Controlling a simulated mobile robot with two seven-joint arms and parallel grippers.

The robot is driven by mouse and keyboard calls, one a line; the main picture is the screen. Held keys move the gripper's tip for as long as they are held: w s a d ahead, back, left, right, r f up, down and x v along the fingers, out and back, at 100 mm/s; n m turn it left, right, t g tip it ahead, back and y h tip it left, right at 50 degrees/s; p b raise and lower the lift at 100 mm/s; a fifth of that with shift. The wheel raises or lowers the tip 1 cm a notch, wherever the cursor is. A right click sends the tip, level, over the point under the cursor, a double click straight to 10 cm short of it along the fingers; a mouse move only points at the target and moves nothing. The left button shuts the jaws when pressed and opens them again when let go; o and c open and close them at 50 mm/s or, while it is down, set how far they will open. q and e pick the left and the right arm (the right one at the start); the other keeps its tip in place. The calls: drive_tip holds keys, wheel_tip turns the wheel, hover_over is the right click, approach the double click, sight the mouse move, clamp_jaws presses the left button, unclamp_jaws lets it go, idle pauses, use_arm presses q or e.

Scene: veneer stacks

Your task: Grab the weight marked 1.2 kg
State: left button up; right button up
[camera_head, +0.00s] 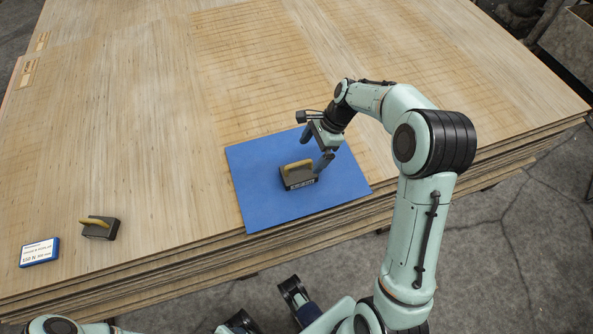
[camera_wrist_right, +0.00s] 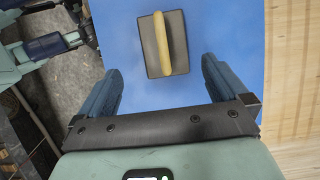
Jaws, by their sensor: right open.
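A dark block-shaped weight with a yellow handle (camera_head: 297,178) sits upright on the blue mat (camera_head: 260,203). Its front label is too small to read. A second, similar weight with a yellow handle (camera_head: 100,228) sits on the wood at the left; I cannot read a marking on it. My right gripper (camera_head: 317,149) is open and empty above the mat, just behind and right of the mat's weight. In the right wrist view that weight (camera_wrist_right: 177,50) lies ahead of the two parted fingers, apart from them. My left gripper (camera_head: 295,292) seems partly visible low in the head view, its jaws unclear.
A blue-edged box with a white label (camera_head: 39,252) lies near the left weight. The veneer stack (camera_head: 150,110) forms a broad flat top, mostly clear. Its layered front edge runs just below the mat. Grey concrete floor (camera_head: 500,240) lies beyond.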

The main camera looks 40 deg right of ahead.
sight(301, 171)
drive_tip(key=x, duration=0.4)
drive_tip(key=shift+f, duration=0.1)
drive_tip(key=x, duration=0.1)
drive_tip(key=b+x, duration=0.1)
drive_tip(key=x, duration=0.3)
drive_tip(key=shift+w+d+f+b, duration=0.2)
drive_tip(key=shift+w+d+b, duration=0.05)
drive_tip(key=shift+b, duration=0.1)
drive_tip(key=shift+c, duration=0.3)
drive_tip(key=c, duration=1.5)
drive_tip(key=shift+w+r, duration=0.1)
drive_tip(key=shift+r, duration=0.05)
clamp_jaws()
drive_tip(key=shift+r, duration=0.1)
